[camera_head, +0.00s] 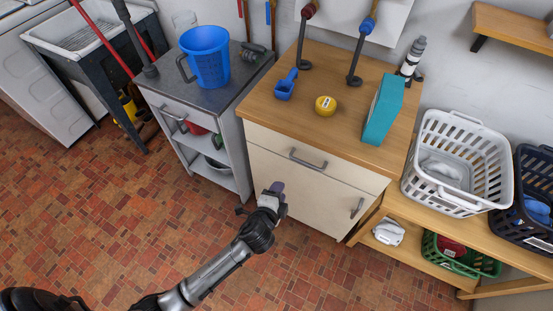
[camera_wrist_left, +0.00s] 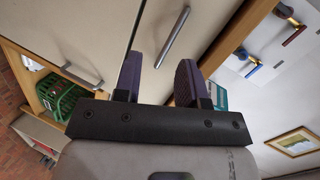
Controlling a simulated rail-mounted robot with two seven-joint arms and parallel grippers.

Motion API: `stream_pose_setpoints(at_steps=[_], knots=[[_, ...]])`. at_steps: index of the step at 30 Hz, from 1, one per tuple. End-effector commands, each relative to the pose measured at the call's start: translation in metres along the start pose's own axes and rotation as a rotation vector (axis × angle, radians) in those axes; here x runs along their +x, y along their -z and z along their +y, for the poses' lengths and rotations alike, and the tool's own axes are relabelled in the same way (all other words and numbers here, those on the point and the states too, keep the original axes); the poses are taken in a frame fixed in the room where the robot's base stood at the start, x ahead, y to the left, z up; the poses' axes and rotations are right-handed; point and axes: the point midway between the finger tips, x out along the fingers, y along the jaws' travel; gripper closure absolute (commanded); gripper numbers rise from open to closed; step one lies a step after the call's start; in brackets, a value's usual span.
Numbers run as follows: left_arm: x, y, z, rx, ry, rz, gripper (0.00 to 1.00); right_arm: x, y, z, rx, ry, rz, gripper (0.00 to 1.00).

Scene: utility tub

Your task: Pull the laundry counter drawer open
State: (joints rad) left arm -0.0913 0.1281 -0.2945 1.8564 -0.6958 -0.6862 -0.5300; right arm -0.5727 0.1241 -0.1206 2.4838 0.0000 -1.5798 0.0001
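The wooden-topped laundry counter (camera_head: 350,95) has a cream drawer front (camera_head: 265,143) with a grey bar handle (camera_head: 308,160). The drawer looks closed. Below it is a cupboard door (camera_head: 290,192) with its own handle (camera_head: 357,208). My left gripper (camera_head: 277,188) is in front of the counter, below and left of the drawer handle in the head view. In the left wrist view its two purple-padded fingers (camera_wrist_left: 159,80) are apart and empty. The drawer handle (camera_wrist_left: 173,36) shows beyond the fingertips, in line with the gap, not between the pads. My right gripper is not in view.
A blue scoop (camera_head: 285,87), yellow round item (camera_head: 325,105) and teal box (camera_head: 383,110) stand on the counter. A grey cart with a blue bucket (camera_head: 206,58) is left; a bench with baskets (camera_head: 458,165) is right. The tiled floor in front is clear.

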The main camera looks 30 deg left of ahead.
Motion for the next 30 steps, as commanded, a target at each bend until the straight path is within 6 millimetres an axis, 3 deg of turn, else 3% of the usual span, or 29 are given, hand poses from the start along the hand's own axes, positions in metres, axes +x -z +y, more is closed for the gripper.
stream_pose_setpoints(at_steps=[4, 11, 30], knots=[[-0.002, 0.017, -0.014, 0.155, 0.089, 0.097, 0.63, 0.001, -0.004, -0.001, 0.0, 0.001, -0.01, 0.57], [0.007, 0.021, -0.016, 0.234, 0.106, 0.112, 0.63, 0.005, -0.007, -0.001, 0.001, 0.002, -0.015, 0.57], [0.112, 0.034, -0.025, 0.232, 0.105, 0.111, 0.63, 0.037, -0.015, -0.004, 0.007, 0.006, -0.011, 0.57]])
